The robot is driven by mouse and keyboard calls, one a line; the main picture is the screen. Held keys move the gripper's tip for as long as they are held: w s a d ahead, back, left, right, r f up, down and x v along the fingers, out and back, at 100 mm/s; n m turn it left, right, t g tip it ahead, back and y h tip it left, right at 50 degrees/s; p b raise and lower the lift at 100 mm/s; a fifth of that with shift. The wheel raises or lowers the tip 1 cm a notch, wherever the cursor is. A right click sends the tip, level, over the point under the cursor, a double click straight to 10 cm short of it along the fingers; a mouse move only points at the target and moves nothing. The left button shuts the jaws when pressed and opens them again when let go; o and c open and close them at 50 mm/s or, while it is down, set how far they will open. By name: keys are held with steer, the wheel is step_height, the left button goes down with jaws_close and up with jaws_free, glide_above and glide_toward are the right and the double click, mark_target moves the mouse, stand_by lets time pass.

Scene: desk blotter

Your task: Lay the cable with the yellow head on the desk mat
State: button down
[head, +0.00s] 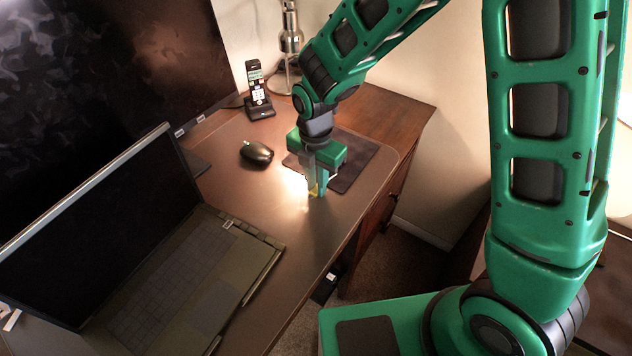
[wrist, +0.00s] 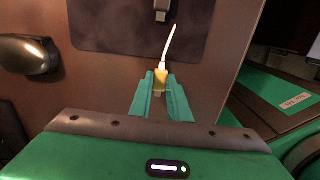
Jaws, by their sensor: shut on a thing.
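The cable with the yellow head (wrist: 161,76) is between the fingers of my gripper (wrist: 162,92) in the wrist view. Its short white lead points up in that view, over the edge of the desk mat. In the head view only a small yellow bit (head: 314,190) shows at the fingertips of my gripper (head: 317,187). The desk mat (head: 362,166) is a dark rectangle beyond my gripper, partly hidden by it. The mat also shows in the wrist view (wrist: 105,28). My gripper is shut on the yellow head, low over the desk, at the mat's near side.
A grey connector (wrist: 161,10) lies on the mat. A black mouse (head: 257,152) sits left of the mat. A laptop (head: 170,270) stands at the left, a cordless phone (head: 258,95) and lamp (head: 290,45) behind. The desk's right edge is close to the mat.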

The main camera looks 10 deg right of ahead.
mark_target(316, 189)
steer(key=shift+f, duration=0.1)
steer(key=c, duration=1.7)
jaws_free()
steer(key=shift+o, duration=0.2)
step_height(316, 189, up, 12)
steer(key=shift+s, duration=0.1)
